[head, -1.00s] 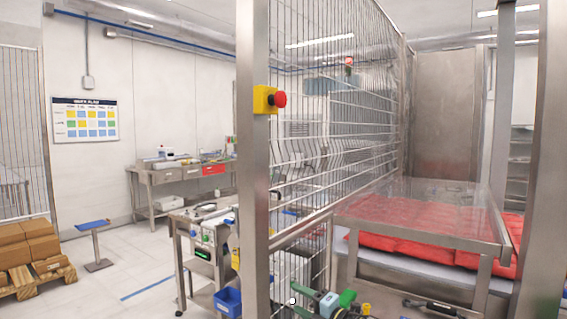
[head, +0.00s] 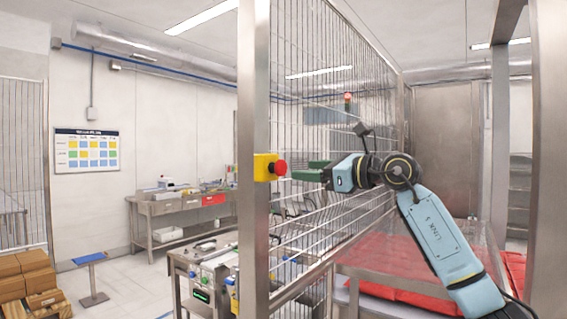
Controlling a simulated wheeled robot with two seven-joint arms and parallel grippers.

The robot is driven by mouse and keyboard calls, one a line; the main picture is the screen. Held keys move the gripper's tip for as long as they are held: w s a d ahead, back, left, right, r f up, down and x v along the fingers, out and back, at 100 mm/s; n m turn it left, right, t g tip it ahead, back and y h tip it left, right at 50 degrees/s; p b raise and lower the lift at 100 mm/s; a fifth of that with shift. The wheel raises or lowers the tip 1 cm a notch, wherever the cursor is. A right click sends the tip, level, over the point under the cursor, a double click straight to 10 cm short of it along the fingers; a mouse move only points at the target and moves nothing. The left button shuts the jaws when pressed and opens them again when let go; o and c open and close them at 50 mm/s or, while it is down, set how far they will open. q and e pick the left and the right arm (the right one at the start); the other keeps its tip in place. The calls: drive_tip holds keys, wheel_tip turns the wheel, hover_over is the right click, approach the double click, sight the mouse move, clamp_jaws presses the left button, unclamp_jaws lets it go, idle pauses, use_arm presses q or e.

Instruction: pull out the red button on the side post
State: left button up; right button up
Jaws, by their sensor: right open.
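The red button (head: 280,168) sticks out to the right from a yellow box (head: 264,167) on the metal side post (head: 253,245). My right gripper (head: 297,173), with green fingers, is level with the button and close to its right, pointing left at it. Its jaws are open and nothing shows between them. A small gap seems to lie between the fingertips and the button; I cannot tell the exact depth. My left gripper is not in view.
A wire mesh fence (head: 330,60) runs back from the post, behind my right arm. A clear-topped metal frame (head: 375,275) over red bags stands at lower right. Another post (head: 548,150) stands at far right. A small workbench (head: 205,262) is left of the side post.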

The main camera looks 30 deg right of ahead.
sight(284, 169)
drive_tip(key=p+x, duration=0.2)
drive_tip(key=x, duration=0.4)
drive_tip(key=shift+w+a+r, duration=0.1)
drive_tip(key=shift+w+r, duration=0.05)
drive_tip(key=shift+w, duration=0.05)
drive_tip(key=shift+w+a, duration=0.25)
drive_tip(key=shift+w, duration=0.4)
drive_tip(key=shift+c, duration=0.3)
